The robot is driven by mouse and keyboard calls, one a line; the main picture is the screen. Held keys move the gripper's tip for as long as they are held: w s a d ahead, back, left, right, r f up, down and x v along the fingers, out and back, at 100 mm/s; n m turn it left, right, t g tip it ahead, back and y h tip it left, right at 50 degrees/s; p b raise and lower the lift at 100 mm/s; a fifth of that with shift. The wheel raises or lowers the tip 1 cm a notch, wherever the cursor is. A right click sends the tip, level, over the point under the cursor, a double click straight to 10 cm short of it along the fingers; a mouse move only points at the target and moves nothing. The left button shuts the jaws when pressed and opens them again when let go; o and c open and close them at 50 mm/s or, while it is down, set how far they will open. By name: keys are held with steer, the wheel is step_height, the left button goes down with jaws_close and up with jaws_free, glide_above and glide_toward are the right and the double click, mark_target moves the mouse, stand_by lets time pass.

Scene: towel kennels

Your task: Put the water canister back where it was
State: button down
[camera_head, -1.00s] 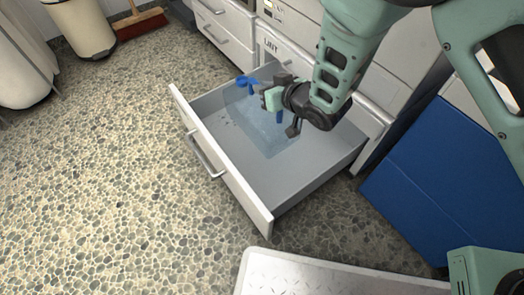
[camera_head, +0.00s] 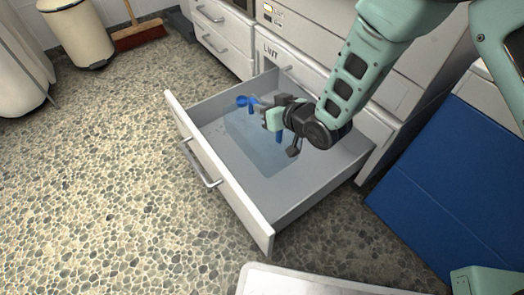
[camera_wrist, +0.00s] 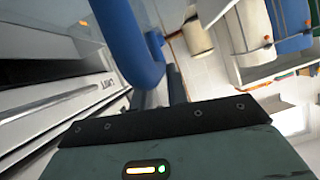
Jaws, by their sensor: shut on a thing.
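The water canister (camera_head: 252,138) is a see-through, bluish box with a blue spout or cap and a blue handle. It is in or just above the open drawer (camera_head: 292,192); I cannot tell whether it touches the drawer floor. My gripper (camera_head: 275,116) is shut on its handle, above the drawer. In the wrist view the blue handle (camera_wrist: 130,42) fills the upper left, close to my gripper. My gripper hides part of the canister's top.
The drawer front with its bar handle (camera_head: 199,163) faces the lower left. A blue panel (camera_head: 440,185) stands at the right and a white slab (camera_head: 320,281) lies at the bottom. A bin (camera_head: 75,35) and broom (camera_head: 138,36) are at the upper left. The pebbled floor at left is clear.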

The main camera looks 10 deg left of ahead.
mark_target(265, 131)
step_height(265, 131, down, 10)
steer(key=b, duration=0.6)
steer(key=shift+r, duration=0.3)
steer(key=c, duration=1.4)
jaws_free()
